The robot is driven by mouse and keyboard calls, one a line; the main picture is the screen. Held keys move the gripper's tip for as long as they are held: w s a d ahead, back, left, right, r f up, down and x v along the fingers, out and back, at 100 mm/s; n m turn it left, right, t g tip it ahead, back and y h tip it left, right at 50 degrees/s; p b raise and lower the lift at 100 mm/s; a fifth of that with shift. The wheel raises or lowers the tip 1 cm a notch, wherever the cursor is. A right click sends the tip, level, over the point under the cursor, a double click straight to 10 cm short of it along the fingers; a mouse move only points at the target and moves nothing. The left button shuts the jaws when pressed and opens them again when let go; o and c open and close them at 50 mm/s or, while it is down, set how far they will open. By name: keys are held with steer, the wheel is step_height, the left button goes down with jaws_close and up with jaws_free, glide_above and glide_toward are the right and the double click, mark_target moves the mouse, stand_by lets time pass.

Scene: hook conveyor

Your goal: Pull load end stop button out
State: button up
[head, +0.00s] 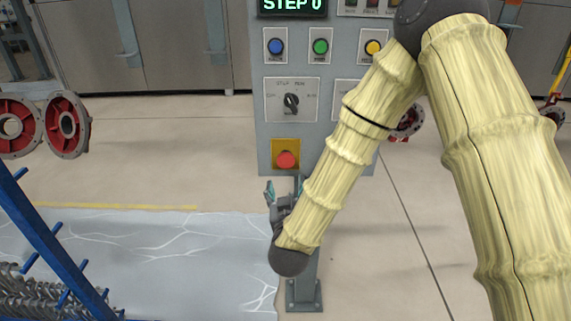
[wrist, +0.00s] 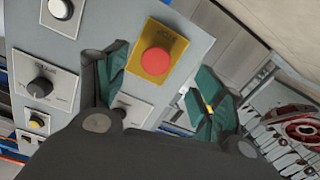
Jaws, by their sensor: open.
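The red stop button (head: 286,159) sits on a yellow plate (head: 286,146) low on the grey control panel (head: 265,130). In the wrist view the red button (wrist: 156,61) shows on its yellow plate, between and beyond the two fingers. My gripper (head: 283,189) is just below and in front of the button in the head view. In the wrist view my gripper (wrist: 165,90) is open, with green finger pads on either side of the button's line of sight. Nothing is between the fingers, and they appear apart from the button.
Above the button are a rotary switch (head: 291,103), a blue button (head: 276,46), a green button (head: 320,46) and a yellow button (head: 372,47). A blue rack (head: 45,235) stands at lower left. Red flanged parts (head: 67,124) hang at left.

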mark_target(285, 161)
steer(key=shift+t, duration=0.3)
steer(key=w+p, duration=0.1)
steer(key=w, duration=0.2)
steer(key=w+r+p, duration=0.1)
steer(key=w, duration=0.3)
steer(key=w+r+p, duration=0.1)
steer(key=w, duration=0.3)
steer(key=shift+w+a, duration=0.15)
steer(key=shift+a, duration=0.1)
